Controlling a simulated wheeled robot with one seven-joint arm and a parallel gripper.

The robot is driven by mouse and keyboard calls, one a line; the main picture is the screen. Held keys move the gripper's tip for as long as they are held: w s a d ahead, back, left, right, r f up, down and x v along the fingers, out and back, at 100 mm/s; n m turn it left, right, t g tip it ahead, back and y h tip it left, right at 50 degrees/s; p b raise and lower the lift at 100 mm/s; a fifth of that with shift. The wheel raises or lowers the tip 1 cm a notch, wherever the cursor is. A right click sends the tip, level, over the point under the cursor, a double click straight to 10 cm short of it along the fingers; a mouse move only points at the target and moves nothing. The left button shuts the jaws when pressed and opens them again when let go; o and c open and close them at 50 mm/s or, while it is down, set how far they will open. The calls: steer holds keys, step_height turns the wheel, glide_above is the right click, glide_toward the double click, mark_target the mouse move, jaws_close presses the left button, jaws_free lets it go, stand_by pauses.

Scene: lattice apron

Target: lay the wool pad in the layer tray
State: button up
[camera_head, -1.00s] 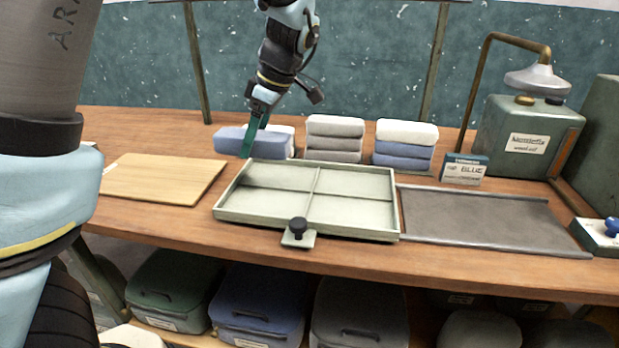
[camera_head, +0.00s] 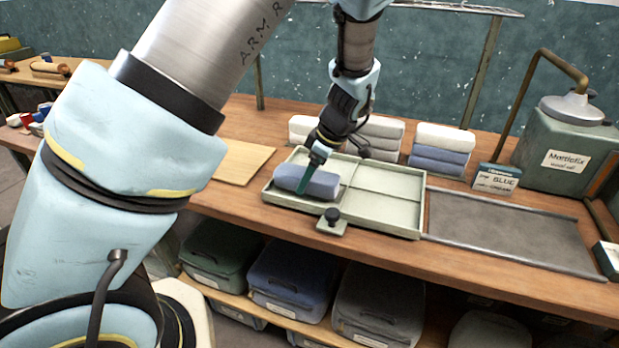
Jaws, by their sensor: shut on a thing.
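My gripper (camera_head: 305,181) has green fingers and is shut on a blue-grey wool pad (camera_head: 324,185). The pad is over the left part of the pale green layer tray (camera_head: 395,228), mostly at its front-left compartment. I cannot tell whether the pad touches the tray floor or hangs just above it. The tray has low walls and thin dividers, and its right compartments look empty. My gripper and arm hide part of the tray's back left.
Stacks of folded pads stand behind the tray, including a white-and-blue stack (camera_head: 440,150). A wooden board (camera_head: 243,162) lies to the left. A small box labelled BLUE (camera_head: 497,179), a grey sheet (camera_head: 500,225) and a green canister (camera_head: 563,150) are to the right. A black knob (camera_head: 332,215) sits at the tray's front.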

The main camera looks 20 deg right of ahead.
steer(key=shift+f, duration=0.75)
steer(key=shift+f, duration=0.2)
steer(key=o, duration=1.3)
steer(key=shift+r, duration=0.1)
steer(key=shift+r, duration=0.25)
steer(key=shift+d+r, duration=0.2)
steer(key=shift+r, duration=0.05)
steer(key=b+v, duration=0.3)
steer(key=v, duration=0.8)
steer(key=shift+s, duration=0.15)
